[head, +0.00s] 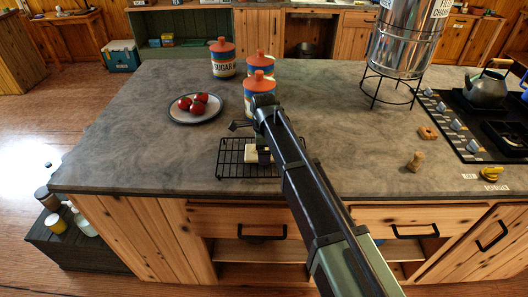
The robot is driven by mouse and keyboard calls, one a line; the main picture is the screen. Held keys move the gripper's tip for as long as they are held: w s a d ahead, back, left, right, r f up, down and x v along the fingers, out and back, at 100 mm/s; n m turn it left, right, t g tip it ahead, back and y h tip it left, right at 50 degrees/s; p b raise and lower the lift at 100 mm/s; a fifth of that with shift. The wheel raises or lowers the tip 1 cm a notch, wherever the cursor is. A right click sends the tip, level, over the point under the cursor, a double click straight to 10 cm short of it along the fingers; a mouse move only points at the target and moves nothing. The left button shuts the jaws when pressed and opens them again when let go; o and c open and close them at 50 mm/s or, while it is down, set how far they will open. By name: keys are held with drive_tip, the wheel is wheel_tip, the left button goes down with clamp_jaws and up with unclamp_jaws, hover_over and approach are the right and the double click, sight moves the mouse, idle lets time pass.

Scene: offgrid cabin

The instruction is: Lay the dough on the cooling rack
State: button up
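The black wire cooling rack (229,163) lies on the grey countertop near its front edge. A pale block that looks like the dough (252,153) shows at the right part of the rack, just left of my arm. I cannot tell whether it rests on the wires or is held just above them. My gripper (262,155) is at the dough, pointing down beneath my wrist. My arm hides much of it and the rack's right side, so its finger opening does not show.
A plate (178,117) with red tomatoes stands left behind the rack. Several orange-lidded canisters (223,62) stand behind my wrist. A metal dispenser (401,45) on a wire stand and a stove (475,125) with a kettle (486,89) are at right. The left counter is clear.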

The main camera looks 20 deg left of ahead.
drive_tip(key=o, duration=0.7)
drive_tip(key=shift+f, duration=0.1)
wheel_tip(320, 180, up, 12)
drive_tip(key=p, duration=1.2)
drive_tip(key=shift+r, duration=0.25)
drive_tip(key=shift+f, duration=0.1)
drive_tip(key=s+d+n, duration=0.4)
drive_tip(key=s+d, duration=0.2)
drive_tip(key=d, duration=0.7)
drive_tip(key=s+d+n, duration=0.5)
drive_tip(key=s+d, duration=0.1)
drive_tip(key=d, duration=0.6)
drive_tip(key=s+d+n, duration=0.5)
drive_tip(key=d, duration=0.8)
drive_tip(key=shift+s+d, duration=0.35)
drive_tip(key=shift+s, duration=0.05)
wheel_tip(320, 180, down, 5)
drive_tip(key=b, duration=0.5)
drive_tip(key=shift+f, duration=0.15)
